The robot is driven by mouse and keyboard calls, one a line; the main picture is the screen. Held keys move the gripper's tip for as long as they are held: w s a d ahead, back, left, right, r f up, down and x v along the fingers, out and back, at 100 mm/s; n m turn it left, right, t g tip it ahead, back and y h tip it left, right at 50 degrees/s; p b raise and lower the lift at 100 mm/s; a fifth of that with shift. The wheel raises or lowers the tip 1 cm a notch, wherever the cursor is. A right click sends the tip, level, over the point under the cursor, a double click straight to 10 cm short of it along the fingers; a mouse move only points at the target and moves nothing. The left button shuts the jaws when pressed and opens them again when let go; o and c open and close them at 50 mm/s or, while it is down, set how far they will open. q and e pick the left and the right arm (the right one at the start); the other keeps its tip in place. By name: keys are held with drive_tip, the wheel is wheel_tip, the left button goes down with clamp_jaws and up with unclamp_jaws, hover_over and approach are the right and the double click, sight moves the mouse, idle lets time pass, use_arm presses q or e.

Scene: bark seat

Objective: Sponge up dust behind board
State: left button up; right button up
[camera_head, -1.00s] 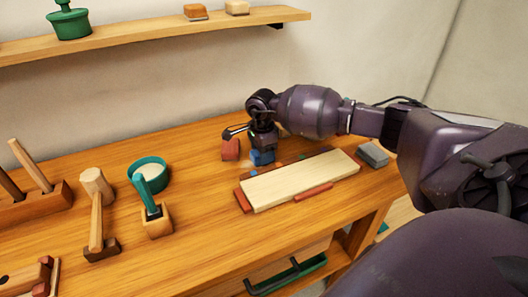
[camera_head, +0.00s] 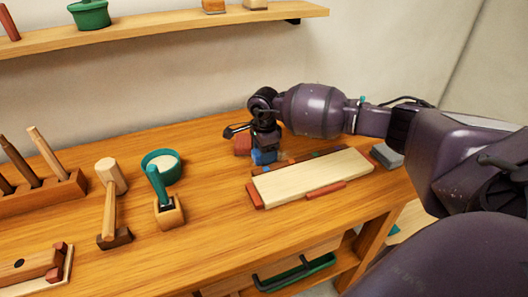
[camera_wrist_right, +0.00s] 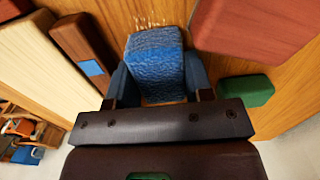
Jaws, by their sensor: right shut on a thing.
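My right gripper (camera_head: 264,152) is shut on a blue sponge (camera_head: 263,157), low at the bench top behind the board. The sponge (camera_wrist_right: 155,60) fills the space between the fingers in the right wrist view. The pale wooden board (camera_head: 315,177) lies on the bench, in front and to the right of the sponge. It also shows in the wrist view (camera_wrist_right: 40,65) at left. Pale dust specks (camera_wrist_right: 150,22) show on the wood beside the sponge's far end. I cannot tell whether dust lies under the sponge. My left gripper is not in view.
A red block (camera_head: 242,145) stands close left of the gripper; a green block (camera_wrist_right: 245,90) is near it. A dark strip (camera_wrist_right: 85,45) lies along the board. A grey block (camera_head: 387,156) is right. A teal-rimmed bowl (camera_head: 162,167) and mallet (camera_head: 110,200) stand left.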

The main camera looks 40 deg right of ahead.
drive_tip(key=shift+s+d, duration=0.2)
drive_tip(key=shift+d, duration=0.55)
drive_tip(key=shift+s+d, duration=0.2)
drive_tip(key=shift+d, duration=0.6)
drive_tip(key=shift+s+d, duration=0.2)
drive_tip(key=shift+d, duration=0.55)
drive_tip(key=shift+w+a, duration=0.2)
drive_tip(key=shift+a, duration=0.65)
drive_tip(key=shift+w+a, duration=0.25)
drive_tip(key=shift+a, duration=0.55)
drive_tip(key=shift+w+a, duration=0.2)
drive_tip(key=shift+a, duration=0.65)
drive_tip(key=shift+s+d+f+b, duration=0.1)
drive_tip(key=shift+s+d+b, duration=0.1)
drive_tip(key=shift+d, duration=0.6)
drive_tip(key=shift+s+d+b, duration=0.1)
drive_tip(key=shift+s+d, duration=0.15)
drive_tip(key=shift+d, duration=0.6)
drive_tip(key=shift+s+d+f+b, duration=0.1)
drive_tip(key=shift+s+d, duration=0.1)
drive_tip(key=shift+d, duration=0.6)
drive_tip(key=shift+a, duration=0.15)
